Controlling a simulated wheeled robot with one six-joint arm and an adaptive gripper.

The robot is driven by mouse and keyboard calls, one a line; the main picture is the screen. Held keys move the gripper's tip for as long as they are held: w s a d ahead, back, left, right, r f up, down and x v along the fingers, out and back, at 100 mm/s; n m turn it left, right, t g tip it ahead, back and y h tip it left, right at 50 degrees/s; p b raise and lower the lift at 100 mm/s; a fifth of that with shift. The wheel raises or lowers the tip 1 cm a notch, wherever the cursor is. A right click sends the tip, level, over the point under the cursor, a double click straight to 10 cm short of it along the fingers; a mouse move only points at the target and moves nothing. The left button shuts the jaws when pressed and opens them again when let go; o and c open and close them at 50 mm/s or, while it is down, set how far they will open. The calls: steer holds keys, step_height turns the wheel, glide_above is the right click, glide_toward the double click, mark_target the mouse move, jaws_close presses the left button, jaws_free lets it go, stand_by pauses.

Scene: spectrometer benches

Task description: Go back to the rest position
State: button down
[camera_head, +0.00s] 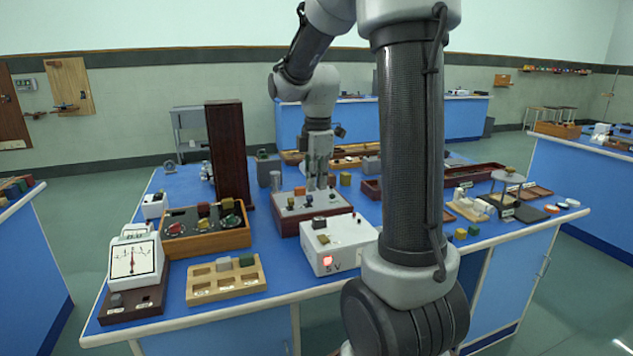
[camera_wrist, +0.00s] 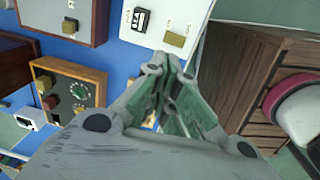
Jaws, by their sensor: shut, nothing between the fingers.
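My gripper (camera_head: 318,185) hangs at the end of my bent arm, pointing down over the blue bench, at the grey panel with knobs in the body camera view. It looks empty. In the wrist view its fingers (camera_wrist: 172,72) are closed together, with nothing held. The white box marked 5 V (camera_head: 348,235), with a red lit square, stands in front of the gripper. In the wrist view a white box (camera_wrist: 178,12) with a black switch and a yellowish block lies just beyond the fingertips. I cannot tell whether the fingertips touch anything.
The knobbed panel (camera_head: 297,222) sits behind the 5 V box. A tall dark wooden block (camera_head: 226,150), a wooden-framed dial box (camera_head: 240,240), a meter (camera_head: 133,257) and a slotted wooden tray (camera_head: 257,280) crowd the left. A wooden cabinet (camera_wrist: 262,75) shows right in the wrist view.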

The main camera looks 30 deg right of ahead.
stand_by(0.5)
steer(key=s+a+r+m+t, duration=0.1)
steer(key=s+a+r+m, duration=0.1)
steer(key=s+m, duration=0.5)
steer(key=s+a+r+m+t, duration=0.2)
steer(key=s+a+m, duration=0.3)
steer(key=s, duration=0.8)
steer(key=shift+r+m+t, duration=0.3)
steer(key=shift+r+m, duration=0.4)
steer(key=shift+m, duration=0.8)
